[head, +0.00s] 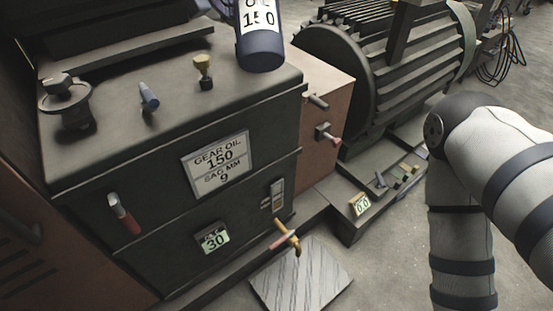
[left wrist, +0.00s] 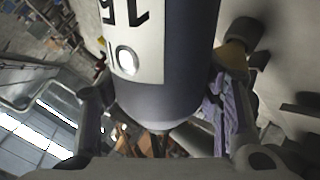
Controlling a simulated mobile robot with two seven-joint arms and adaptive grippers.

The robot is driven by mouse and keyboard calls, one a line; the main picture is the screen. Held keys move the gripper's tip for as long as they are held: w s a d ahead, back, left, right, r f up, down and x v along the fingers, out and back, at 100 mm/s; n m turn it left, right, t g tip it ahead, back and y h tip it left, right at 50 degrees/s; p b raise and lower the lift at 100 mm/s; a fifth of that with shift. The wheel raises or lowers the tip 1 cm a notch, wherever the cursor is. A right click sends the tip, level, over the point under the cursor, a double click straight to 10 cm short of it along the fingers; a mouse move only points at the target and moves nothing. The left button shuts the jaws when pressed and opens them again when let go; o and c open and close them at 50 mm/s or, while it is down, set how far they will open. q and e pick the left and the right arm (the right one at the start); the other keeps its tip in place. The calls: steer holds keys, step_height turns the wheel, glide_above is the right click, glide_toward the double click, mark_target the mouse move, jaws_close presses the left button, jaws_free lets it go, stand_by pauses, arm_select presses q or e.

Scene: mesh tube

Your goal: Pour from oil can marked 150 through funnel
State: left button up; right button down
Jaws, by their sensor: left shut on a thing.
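The oil can (head: 259,45) is dark blue with a white label reading 150. It is at the top edge of the head view, cut off above, over the back right of the gearbox top. In the left wrist view the can (left wrist: 175,98) fills the middle, between the fingers of my left gripper (left wrist: 165,112), which is shut on it. The left gripper is outside the head view. I cannot make out a funnel in either view. My right gripper is not in view; only pale links of my right arm show.
The dark gearbox (head: 80,212) carries a GEAR OIL 150 plate (head: 218,163). On its top are a brass fitting (head: 204,72), a blue-handled part (head: 149,97) and a dark round fitting (head: 66,103). A ribbed motor (head: 395,65) stands behind right. A metal plate (head: 303,280) lies on the floor.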

arm_select(q)
steer(key=shift+w+r, duration=0.1)
steer(key=shift+r, duration=0.05)
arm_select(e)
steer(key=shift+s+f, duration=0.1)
arm_select(q)
steer(key=shift+w+r+n+g+b, duration=0.25)
steer(key=shift+r+n+g+b, duration=0.1)
steer(key=shift+r+g, duration=0.15)
steer(key=shift+r, duration=0.4)
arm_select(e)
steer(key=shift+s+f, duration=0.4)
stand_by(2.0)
arm_select(q)
steer(key=shift+w+n+g+b, duration=0.25)
steer(key=shift+w+g+b, duration=0.1)
steer(key=shift+g+b, duration=0.15)
steer(key=shift+s+r, duration=0.1)
steer(key=shift+r, duration=0.4)
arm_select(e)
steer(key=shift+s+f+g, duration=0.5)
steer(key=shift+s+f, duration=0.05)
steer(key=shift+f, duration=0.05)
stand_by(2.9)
